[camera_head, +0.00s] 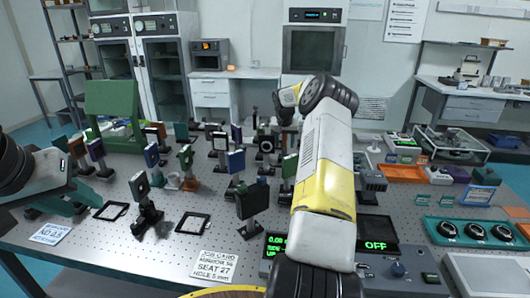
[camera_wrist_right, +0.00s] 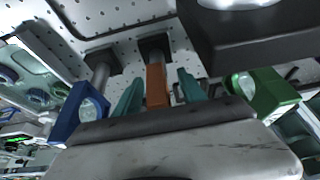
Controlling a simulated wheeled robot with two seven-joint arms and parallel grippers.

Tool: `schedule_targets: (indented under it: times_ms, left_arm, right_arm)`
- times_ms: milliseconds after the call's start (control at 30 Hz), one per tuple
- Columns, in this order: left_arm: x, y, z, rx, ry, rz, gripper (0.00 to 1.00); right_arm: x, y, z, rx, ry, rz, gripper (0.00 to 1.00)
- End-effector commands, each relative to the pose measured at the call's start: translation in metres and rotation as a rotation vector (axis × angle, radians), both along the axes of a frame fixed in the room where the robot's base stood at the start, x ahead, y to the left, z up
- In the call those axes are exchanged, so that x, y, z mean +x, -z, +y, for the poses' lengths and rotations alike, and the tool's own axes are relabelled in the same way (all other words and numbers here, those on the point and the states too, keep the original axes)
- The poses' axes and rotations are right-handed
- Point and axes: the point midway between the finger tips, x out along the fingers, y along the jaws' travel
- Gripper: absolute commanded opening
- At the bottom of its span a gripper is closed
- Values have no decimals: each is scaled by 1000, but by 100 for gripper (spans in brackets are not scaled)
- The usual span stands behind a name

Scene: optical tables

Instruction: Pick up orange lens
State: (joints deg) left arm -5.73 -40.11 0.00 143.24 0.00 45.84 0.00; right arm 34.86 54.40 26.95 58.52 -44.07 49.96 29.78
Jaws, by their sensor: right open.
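In the right wrist view an orange mount (camera_wrist_right: 156,86), seen nearly edge-on, stands on a grey post in a dark base. Its lens face is hidden from this angle. My right gripper (camera_wrist_right: 157,94) is open, with one teal finger on each side of the orange mount. I cannot tell whether either finger touches it. In the head view my right arm reaches forward over the table and its fingers are hidden. My left gripper (camera_head: 68,180) is low at the left edge of the table, and its finger opening is unclear.
A blue mount (camera_wrist_right: 82,110) and a green mount (camera_wrist_right: 265,92) flank my right gripper closely. A large dark piece (camera_wrist_right: 235,45) overhangs at upper right. Several mounts crowd the perforated table (camera_head: 120,255). A green frame (camera_head: 113,108) stands at back left.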

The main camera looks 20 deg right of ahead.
Motion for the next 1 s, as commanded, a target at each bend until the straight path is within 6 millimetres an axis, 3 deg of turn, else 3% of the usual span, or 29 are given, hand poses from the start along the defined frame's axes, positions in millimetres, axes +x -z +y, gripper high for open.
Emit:
schedule_targets:
  times_ms: [67, 300, 1000]
  left_arm:
    - [0, 0, 0, 0, 0, 0, 36]
    - [0, 0, 0, 0, 0, 0, 36]
    - [0, 0, 0, 0, 0, 0, 36]
  right_arm:
    - [0, 0, 0, 0, 0, 0, 46]
    - [0, 0, 0, 1, 0, 1, 0]
    - [0, 0, 0, 0, 0, 1, 0]
